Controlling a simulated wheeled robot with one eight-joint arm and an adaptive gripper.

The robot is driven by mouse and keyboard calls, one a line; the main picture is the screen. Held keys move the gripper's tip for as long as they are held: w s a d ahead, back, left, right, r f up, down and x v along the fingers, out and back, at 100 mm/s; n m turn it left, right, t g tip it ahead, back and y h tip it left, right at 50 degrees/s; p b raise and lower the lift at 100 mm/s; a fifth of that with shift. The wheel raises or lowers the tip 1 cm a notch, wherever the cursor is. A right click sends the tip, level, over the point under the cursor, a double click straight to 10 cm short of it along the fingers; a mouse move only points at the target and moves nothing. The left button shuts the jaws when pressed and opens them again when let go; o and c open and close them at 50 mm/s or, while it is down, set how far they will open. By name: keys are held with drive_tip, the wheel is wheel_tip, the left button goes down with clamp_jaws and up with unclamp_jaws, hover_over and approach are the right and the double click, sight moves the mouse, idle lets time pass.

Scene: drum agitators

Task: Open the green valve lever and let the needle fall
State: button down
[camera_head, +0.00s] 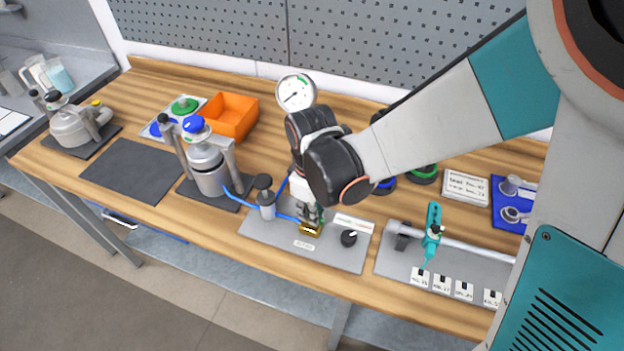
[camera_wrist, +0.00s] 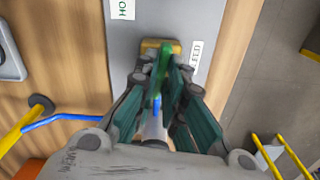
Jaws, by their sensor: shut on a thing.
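The green valve lever (camera_wrist: 165,60) stands between my fingers in the wrist view, over a brass valve body (camera_wrist: 148,46). My gripper (camera_wrist: 163,78) is shut on the lever. In the head view my gripper (camera_head: 310,213) points down at the brass valve block (camera_head: 311,229) on a grey plate (camera_head: 346,260), and the fingers mostly hide the lever. The round white gauge (camera_head: 296,92) rises behind my wrist, with a dark needle and a green mark at its upper right. The exact needle reading is too small to tell.
Blue tubing (camera_head: 285,217) runs from a clamped metal vessel (camera_head: 207,168) past a small black-topped cylinder (camera_head: 266,196) to the valve. A black knob (camera_head: 348,238) sits just right of it. An orange bin (camera_head: 231,116) stands behind, and a teal clamp (camera_head: 433,231) further right.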

drive_tip(key=c, duration=1.7)
unclamp_jaws()
